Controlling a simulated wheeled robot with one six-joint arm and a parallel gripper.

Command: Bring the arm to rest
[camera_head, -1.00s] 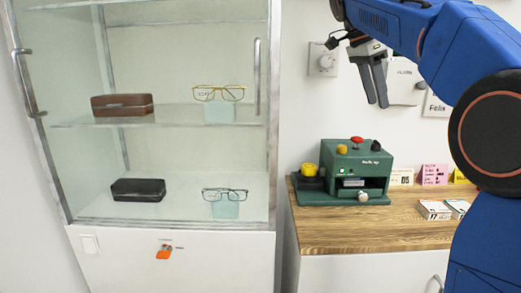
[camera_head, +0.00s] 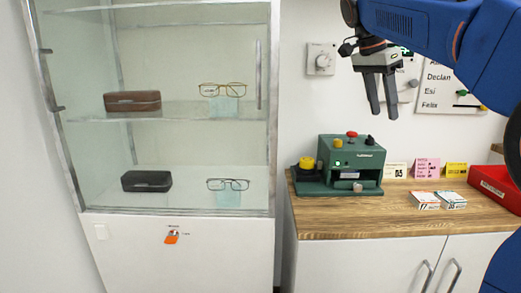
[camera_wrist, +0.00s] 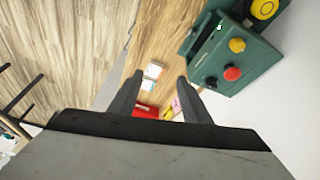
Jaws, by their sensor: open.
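My gripper (camera_head: 382,96) hangs from my blue arm at the upper right of the head view, above the wooden counter and clear of it. Its two dark fingers point down and stand apart, with nothing between them. In the wrist view my gripper (camera_wrist: 160,95) shows two fingers spread, with the counter and small boxes seen below and beyond. A green machine (camera_head: 350,168) with yellow, red and black knobs stands on the counter below; it also shows in the wrist view (camera_wrist: 230,60).
A glass cabinet (camera_head: 178,213) with glasses and cases stands at left, an orange tag (camera_head: 171,238) on its front. The wooden counter (camera_head: 350,220) holds small boxes (camera_head: 438,200), coloured cards (camera_head: 427,167) and a red bin (camera_head: 497,186). A dial (camera_head: 322,60) and a name board (camera_head: 450,85) are on the wall.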

